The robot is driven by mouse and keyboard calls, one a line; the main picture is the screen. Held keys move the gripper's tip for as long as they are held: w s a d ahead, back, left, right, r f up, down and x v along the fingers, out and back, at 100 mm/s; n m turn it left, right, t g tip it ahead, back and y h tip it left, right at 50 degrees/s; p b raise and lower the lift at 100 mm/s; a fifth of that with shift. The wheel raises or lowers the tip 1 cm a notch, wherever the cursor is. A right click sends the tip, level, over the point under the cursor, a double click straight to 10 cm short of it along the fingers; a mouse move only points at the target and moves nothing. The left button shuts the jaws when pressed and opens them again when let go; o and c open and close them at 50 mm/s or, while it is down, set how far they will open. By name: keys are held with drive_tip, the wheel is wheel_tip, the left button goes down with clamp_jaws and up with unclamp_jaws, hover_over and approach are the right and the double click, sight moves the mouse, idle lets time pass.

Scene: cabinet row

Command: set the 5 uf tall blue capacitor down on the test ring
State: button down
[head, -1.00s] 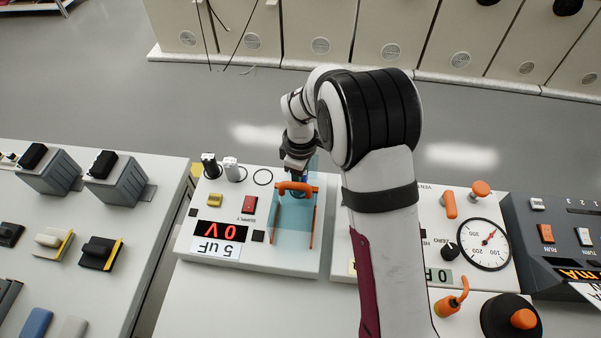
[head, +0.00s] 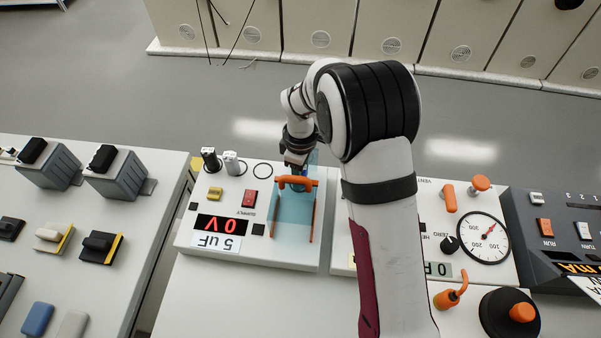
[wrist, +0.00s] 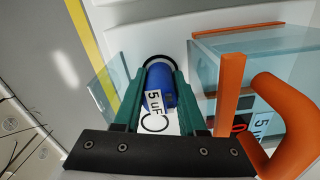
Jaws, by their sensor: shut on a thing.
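My gripper (wrist: 158,98) is shut on a blue capacitor (wrist: 158,80) labelled "5 uF"; its two teal fingers hold the sides. In the wrist view a thick dark ring (wrist: 148,60) shows at the capacitor's far end and a thinner ring (wrist: 154,130) at its near end. I cannot tell whether the capacitor touches the surface. In the head view my gripper (head: 297,165) is over the back of the white console, right of an empty ring (head: 263,171). The capacitor is mostly hidden there.
A clear blue guard with an orange handle (head: 297,182) stands close beside my gripper; the handle also shows in the wrist view (wrist: 287,120). A black capacitor (head: 210,158) and a white one (head: 231,163) stand to the left. The display (head: 221,225) reads 0V.

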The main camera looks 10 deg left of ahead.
drive_tip(key=shift+f, duration=0.1)
drive_tip(key=shift+c, duration=2)
unclamp_jaws()
wheel_tip(320, 180, up, 15)
drive_tip(key=s+d+r+m, duration=0.4)
drive_tip(key=s+d+m, duration=0.1)
drive_tip(key=s, duration=0.1)
drive_tip(key=s+d+f+m+y, duration=0.1)
drive_tip(key=s+d+m, duration=0.2)
drive_tip(key=s+m, duration=0.4)
drive_tip(key=s+d+f+m, duration=0.1)
drive_tip(key=s+d+m, duration=0.3)
drive_tip(key=s+m, duration=0.4)
drive_tip(key=s, duration=0.6)
drive_tip(key=shift+s+d+f+m+y, duration=0.2)
drive_tip(key=shift+s+f+m+y, duration=0.1)
drive_tip(key=shift+s+f+y, duration=0.1)
